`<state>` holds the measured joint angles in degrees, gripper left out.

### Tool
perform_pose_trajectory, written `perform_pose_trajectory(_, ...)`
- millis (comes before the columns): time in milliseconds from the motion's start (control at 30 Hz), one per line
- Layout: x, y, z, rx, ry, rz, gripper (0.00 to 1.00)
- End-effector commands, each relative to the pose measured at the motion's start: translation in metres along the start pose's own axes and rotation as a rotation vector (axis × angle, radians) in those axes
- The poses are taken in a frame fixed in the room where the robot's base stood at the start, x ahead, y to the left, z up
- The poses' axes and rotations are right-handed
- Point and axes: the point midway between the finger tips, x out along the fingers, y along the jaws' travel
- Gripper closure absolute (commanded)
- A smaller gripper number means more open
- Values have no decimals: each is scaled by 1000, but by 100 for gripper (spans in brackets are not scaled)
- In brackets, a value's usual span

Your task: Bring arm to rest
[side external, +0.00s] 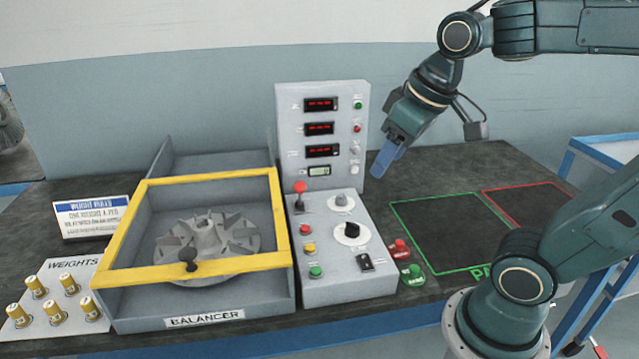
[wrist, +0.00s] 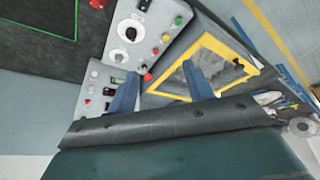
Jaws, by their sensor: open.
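My gripper (side external: 384,160) hangs in the air in the side external view, above the bench between the control panel and the green-outlined square. Its blue fingers point down and to the left. In the wrist view my gripper (wrist: 162,88) shows its two blue fingers apart with nothing between them. My arm is bent and raised at the upper right.
The balancer (side external: 205,313) holds a finned rotor (side external: 207,238) inside a yellow frame (side external: 277,215). The control panel (side external: 345,275) stands beside it. The weights stand (side external: 85,318) is at the left. The green-outlined square (side external: 450,230) and red-outlined area (side external: 535,205) are empty.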

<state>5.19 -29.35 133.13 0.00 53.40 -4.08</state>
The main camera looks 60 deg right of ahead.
Motion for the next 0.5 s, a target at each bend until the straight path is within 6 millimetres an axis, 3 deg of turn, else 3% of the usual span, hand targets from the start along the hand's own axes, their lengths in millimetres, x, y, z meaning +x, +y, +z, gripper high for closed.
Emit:
perform_pose_trajectory(233,-5,-15,41,-9,68,-24,49)
perform_pose_trajectory(500,-4,-20,58,-11,95,-36,49)
